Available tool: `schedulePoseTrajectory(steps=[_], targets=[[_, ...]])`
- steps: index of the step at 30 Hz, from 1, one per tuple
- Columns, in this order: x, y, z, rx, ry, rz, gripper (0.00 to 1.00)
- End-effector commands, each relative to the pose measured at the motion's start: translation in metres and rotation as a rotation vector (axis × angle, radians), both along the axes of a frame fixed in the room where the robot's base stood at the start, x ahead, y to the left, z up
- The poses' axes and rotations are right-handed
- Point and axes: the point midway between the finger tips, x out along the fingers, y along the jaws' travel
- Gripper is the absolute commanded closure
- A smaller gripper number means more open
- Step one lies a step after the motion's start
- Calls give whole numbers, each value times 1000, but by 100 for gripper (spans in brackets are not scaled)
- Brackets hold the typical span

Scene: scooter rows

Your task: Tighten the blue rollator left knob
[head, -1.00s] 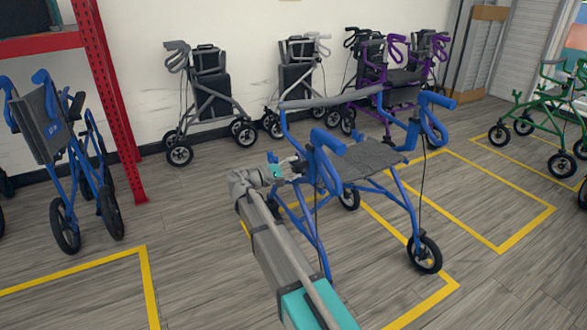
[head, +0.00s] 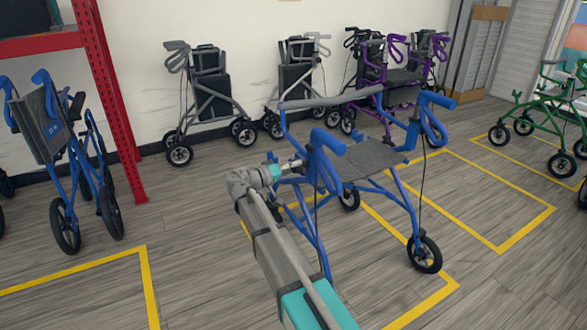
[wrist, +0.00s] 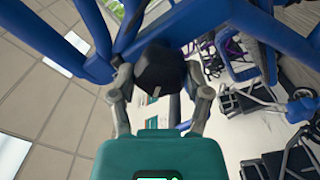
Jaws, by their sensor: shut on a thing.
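The blue rollator (head: 330,150) stands unfolded on the wood-look floor, with a dark seat and a grey backrest bar. In the head view my gripper (head: 297,164) reaches its near left side, below the left handle. In the wrist view a dark, faceted knob (wrist: 158,70) sits against the blue frame tubes (wrist: 200,25). The two fingers of my gripper (wrist: 160,84) are closed on either side of this knob. The knob is too small and covered to make out in the head view.
A folded blue rollator (head: 58,140) stands at the left by a red rack post (head: 108,100). Grey rollators (head: 208,95) and a purple one (head: 385,75) line the wall. A green rollator (head: 545,105) is at the right. Yellow-taped floor lies open at front left.

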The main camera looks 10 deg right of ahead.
Motion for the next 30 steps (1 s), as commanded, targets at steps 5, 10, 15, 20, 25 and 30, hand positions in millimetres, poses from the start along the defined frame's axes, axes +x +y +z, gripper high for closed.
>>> schedulePoseTrajectory(steps=[5, 10, 15, 20, 25, 30], targets=[[0, -1, -1, 68, -155, -1, 85], [0, -1, -1, 130, -302, -1, 85], [0, -1, -1, 188, -436, -2, 85], [0, -1, -1, 230, -534, -2, 85], [0, -1, -1, 259, -602, -2, 85], [0, -1, -1, 272, -632, -2, 85]])
